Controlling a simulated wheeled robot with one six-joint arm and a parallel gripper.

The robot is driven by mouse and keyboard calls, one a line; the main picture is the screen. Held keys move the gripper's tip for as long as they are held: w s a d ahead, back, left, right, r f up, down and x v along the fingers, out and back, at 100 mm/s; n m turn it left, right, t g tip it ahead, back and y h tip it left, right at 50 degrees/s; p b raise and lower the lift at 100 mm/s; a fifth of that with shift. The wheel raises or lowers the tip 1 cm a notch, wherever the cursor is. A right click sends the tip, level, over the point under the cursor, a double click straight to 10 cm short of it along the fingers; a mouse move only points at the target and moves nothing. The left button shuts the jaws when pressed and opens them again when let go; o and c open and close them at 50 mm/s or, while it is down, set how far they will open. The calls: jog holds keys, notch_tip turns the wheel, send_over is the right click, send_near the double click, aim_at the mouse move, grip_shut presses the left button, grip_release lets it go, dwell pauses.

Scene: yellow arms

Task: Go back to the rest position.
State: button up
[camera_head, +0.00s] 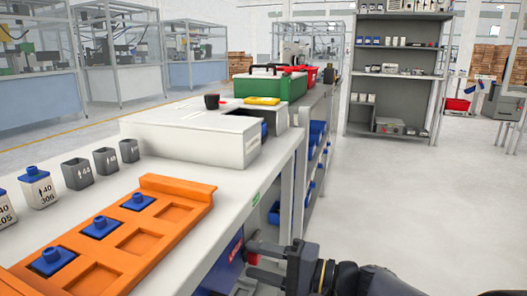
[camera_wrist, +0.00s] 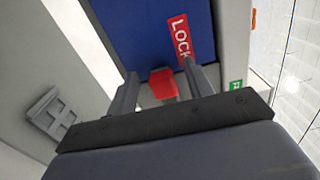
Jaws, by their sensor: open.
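My gripper (camera_head: 250,259) is low beside the right side of the workbench (camera_head: 275,185), in front of a blue panel (camera_head: 231,262). In the wrist view my gripper (camera_wrist: 160,82) is open, its two fingers apart. A red block-like part (camera_wrist: 163,83) shows between the fingertips, with gaps to both fingers. It also shows in the head view (camera_head: 253,258). A red label reading LOCK (camera_wrist: 180,38) is on the blue panel (camera_wrist: 140,30), close to the right finger.
On the bench are an orange tray (camera_head: 188,188) with several blue-knobbed pieces, grey cups (camera_head: 105,160), a white box (camera_head: 235,140) and a green case (camera_head: 270,82). A grey shelf (camera_head: 400,65) stands behind. The floor (camera_head: 420,200) to the right is clear.

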jog(key=shift+r+m+p, duration=0.7)
jog(key=shift+m+p, duration=0.2)
jog(key=shift+p, duration=0.65)
